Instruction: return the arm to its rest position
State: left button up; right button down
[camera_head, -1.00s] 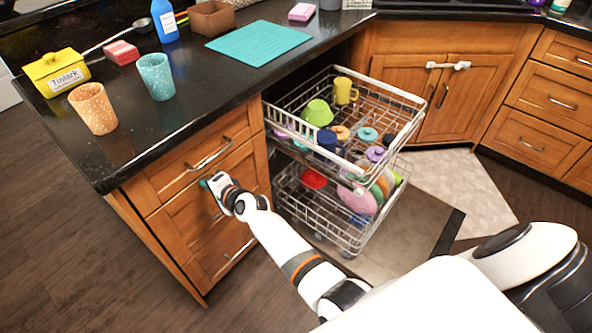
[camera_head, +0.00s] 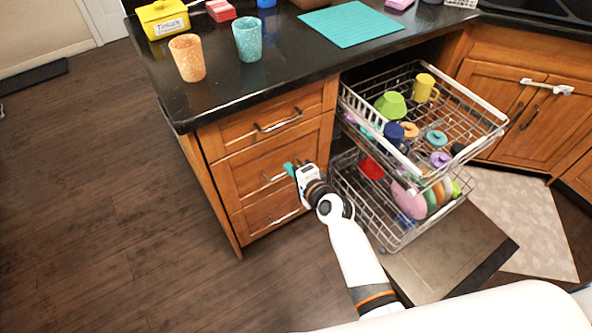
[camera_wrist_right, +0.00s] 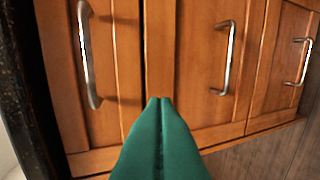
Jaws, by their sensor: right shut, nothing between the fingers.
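My right arm (camera_head: 352,255) reaches up from the bottom right in the head view. Its right gripper (camera_head: 288,168) is shut and empty, with its green fingertips in front of the wooden drawers (camera_head: 262,158) left of the dishwasher. In the right wrist view the shut green fingers (camera_wrist_right: 160,103) point at the drawer fronts, with drawer handles (camera_wrist_right: 223,58) on both sides. Whether the fingertips touch the wood I cannot tell. My left gripper is not in view.
The open dishwasher has an upper rack (camera_head: 470,105) and a lower rack (camera_head: 395,240), both pulled out and holding dishes, close to the right of my gripper. Its open door (camera_head: 450,255) lies low. Cups (camera_head: 187,58) stand on the dark counter (camera_head: 270,82). Floor (camera_head: 100,200) at left is clear.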

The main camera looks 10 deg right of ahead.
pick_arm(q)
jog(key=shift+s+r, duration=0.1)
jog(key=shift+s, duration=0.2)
pick_arm(e)
jog(key=shift+v, duration=0.8)
jog(key=s+d+f+n+g+h+p, duration=0.15)
jog(key=s+f+n+g, duration=0.25)
jog(key=s+f, duration=0.75)
jog(key=s+d+f+n+g+h+p, duration=0.1)
jog(key=s+d+f+n+g, duration=0.2)
jog(key=s+f, duration=0.8)
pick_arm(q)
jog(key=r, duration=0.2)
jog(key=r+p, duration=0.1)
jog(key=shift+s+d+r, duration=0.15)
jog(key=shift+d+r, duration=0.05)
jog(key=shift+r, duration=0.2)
pick_arm(e)
jog(key=s+d+f+n+g, duration=0.2)
jog(key=s+f+n, duration=0.1)
jog(key=s, duration=0.5)
jog(key=s+d+f+n+g+h, duration=0.1)
jog(key=s+d+f+n+g, duration=0.1)
jog(key=s+f, duration=0.4)
jog(key=s+d+f+n+g+h, duration=0.1)
jog(key=s+d+f+n, duration=0.3)
jog(key=s, duration=0.7)
jog(key=shift+s+f+g, duration=0.35)
jog(key=shift+f+g, duration=0.05)
jog(key=shift+f, duration=0.05)
